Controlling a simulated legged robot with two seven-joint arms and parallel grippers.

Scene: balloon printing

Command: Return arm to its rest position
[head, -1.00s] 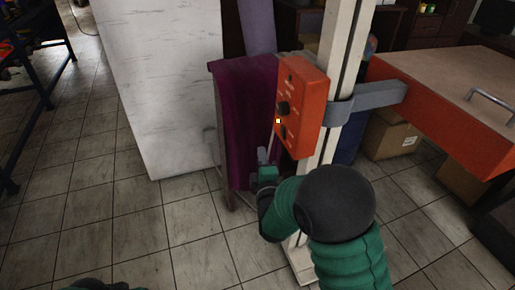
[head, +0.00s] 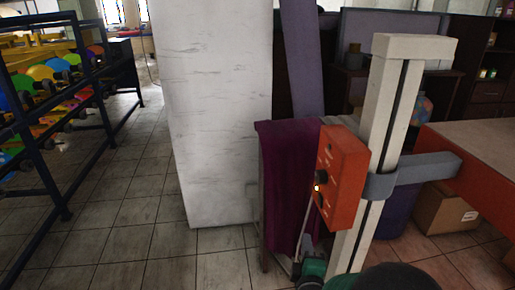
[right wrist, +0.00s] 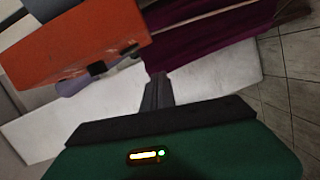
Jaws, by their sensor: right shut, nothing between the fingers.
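My right gripper (right wrist: 157,92) is shut and empty in the right wrist view, its fingers together. In the head view my green and black right arm is low at the bottom edge, and the gripper (head: 306,248) shows partly below the orange control box (head: 345,178). The box has dark knobs and a small lit light, and is fixed to a white post (head: 379,110). It also shows at the upper left of the right wrist view (right wrist: 75,45). The gripper appears apart from the box. My left gripper is not in view.
A purple cloth (head: 288,180) hangs beside the box, and a white pillar (head: 215,110) stands left of it. An orange-edged table (head: 480,150) is at the right. The tiled floor between rack and pillar is clear.

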